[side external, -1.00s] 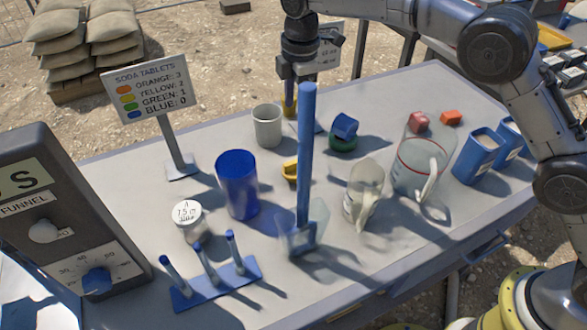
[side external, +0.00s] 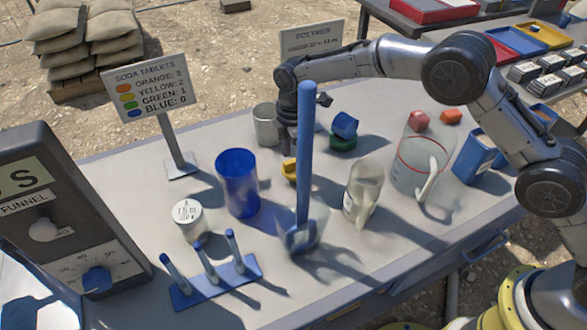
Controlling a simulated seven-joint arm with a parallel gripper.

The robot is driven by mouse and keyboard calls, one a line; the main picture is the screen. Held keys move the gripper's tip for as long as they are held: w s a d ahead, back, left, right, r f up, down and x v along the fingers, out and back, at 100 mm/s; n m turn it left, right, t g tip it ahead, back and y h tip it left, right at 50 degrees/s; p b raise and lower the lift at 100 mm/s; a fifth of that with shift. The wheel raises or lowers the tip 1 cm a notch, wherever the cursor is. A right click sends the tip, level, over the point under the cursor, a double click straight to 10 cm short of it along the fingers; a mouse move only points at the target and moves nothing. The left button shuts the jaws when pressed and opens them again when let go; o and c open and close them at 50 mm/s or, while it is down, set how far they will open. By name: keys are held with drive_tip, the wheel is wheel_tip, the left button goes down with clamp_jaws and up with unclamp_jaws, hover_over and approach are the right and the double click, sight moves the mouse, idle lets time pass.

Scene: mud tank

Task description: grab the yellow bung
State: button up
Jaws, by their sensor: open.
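The yellow bung (side external: 289,169) lies on the grey table behind the tall blue rod, which hides its right side. My gripper (side external: 290,153) points down just above and behind the bung. The blue rod (side external: 305,150) partly covers my gripper, so the gap between its fingers is hard to see. It is open, and whether its tips touch the bung cannot be told from this side.
The blue rod stands in a clear holder in front of the bung. A blue cup (side external: 237,185) stands to the left and a grey cup (side external: 266,125) behind.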

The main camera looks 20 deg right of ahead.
sight(293, 160)
wheel_tip(293, 160, down, 3)
drive_tip(key=shift+s+f, duration=0.1)
drive_tip(key=shift+s, duration=0.05)
drive_tip(key=c, duration=1)
